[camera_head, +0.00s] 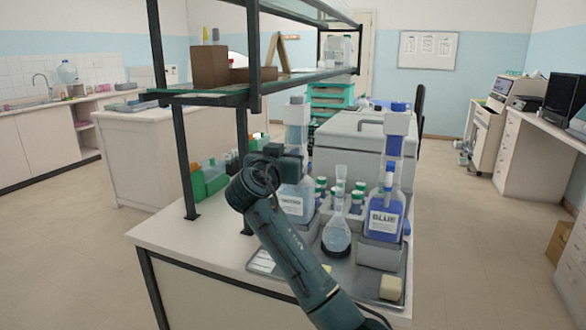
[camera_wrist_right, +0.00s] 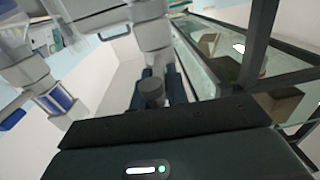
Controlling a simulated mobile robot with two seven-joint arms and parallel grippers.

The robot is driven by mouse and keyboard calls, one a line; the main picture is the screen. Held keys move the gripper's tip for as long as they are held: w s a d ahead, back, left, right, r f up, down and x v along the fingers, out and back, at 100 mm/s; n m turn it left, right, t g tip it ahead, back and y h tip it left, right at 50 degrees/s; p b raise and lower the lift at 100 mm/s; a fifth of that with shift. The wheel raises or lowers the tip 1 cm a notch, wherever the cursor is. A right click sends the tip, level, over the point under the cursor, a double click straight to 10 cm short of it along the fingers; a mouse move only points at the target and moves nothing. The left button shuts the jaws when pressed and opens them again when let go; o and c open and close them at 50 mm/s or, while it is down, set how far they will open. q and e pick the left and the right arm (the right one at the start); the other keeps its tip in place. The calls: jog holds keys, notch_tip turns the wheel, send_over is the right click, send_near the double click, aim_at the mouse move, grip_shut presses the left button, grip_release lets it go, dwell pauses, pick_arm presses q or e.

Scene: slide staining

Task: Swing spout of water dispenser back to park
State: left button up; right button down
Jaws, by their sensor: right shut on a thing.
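The water dispenser (camera_head: 297,196) is a clear labelled bottle with a tall pale head, standing at the left of the row on the bench. My right gripper (camera_head: 292,155) is beside its upper part and partly covers it. In the right wrist view, the dark fingers (camera_wrist_right: 158,92) are shut on a small grey piece (camera_wrist_right: 152,92) below the pale dispenser head (camera_wrist_right: 152,35). This looks like the spout, but its shape and exact angle are largely hidden. My left gripper is not in view.
A blue-liquid dispenser labelled BLUE (camera_head: 383,215) stands to the right, with a round flask (camera_head: 336,236) and several capped bottles between. A yellowish block (camera_head: 391,288) lies on the tray's front right.

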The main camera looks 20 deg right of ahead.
jog(key=shift+w+a+m+g+h+b, duration=0.2)
jog(key=shift+m+g+h+b, duration=0.1)
jog(key=shift+h, duration=0.1)
jog(key=c, duration=1.4)
grip_release()
jog(key=shift+o, duration=0.2)
